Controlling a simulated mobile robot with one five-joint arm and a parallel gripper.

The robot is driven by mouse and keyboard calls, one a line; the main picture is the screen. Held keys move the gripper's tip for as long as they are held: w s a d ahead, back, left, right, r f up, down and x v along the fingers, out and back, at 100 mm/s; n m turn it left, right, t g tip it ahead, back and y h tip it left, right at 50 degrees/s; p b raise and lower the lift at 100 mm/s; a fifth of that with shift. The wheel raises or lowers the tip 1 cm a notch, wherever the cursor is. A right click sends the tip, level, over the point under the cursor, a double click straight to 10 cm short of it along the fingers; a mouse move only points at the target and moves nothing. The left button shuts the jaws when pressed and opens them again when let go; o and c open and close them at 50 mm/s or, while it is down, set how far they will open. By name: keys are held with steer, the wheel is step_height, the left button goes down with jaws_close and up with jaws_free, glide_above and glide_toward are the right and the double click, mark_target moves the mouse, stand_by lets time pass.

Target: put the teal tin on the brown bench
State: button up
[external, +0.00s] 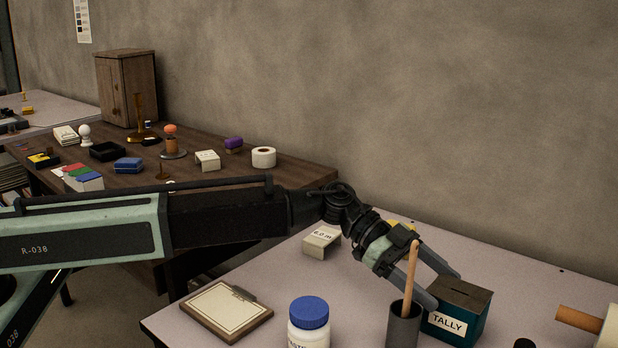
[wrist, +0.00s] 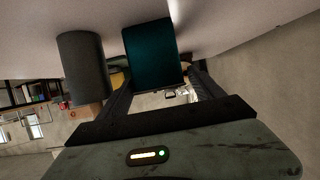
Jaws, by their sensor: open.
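The teal tin (external: 455,322), with a dark brown top and a TALLY label, stands upright on the pale table at lower right. It also shows in the wrist view (wrist: 150,55), between my finger ends. My gripper (external: 444,288) is open, its fingers reaching down to the tin, one at its near left side and one behind it; the wrist view shows the gripper (wrist: 160,74) too. I cannot tell whether the fingers touch the tin. The brown bench (external: 300,173) stands behind at left, partly hidden by my arm.
A dark grey cup (external: 403,326) with a wooden stick stands close left of the tin. A blue-capped white jar (external: 309,325), a clipboard (external: 227,310) and a small labelled block (external: 322,241) are on the pale table. Several small items crowd the bench; its right end is clear.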

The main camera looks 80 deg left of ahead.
mark_target(458, 301)
steer(key=b+x, duration=0.2)
steer(key=x, duration=0.3)
steer(key=shift+d, duration=0.15)
steer(key=shift+r, duration=0.1)
steer(key=shift+c, duration=0.3)
jaws_close()
step_height(458, 301, up, 22)
steer(key=p, duration=2.2)
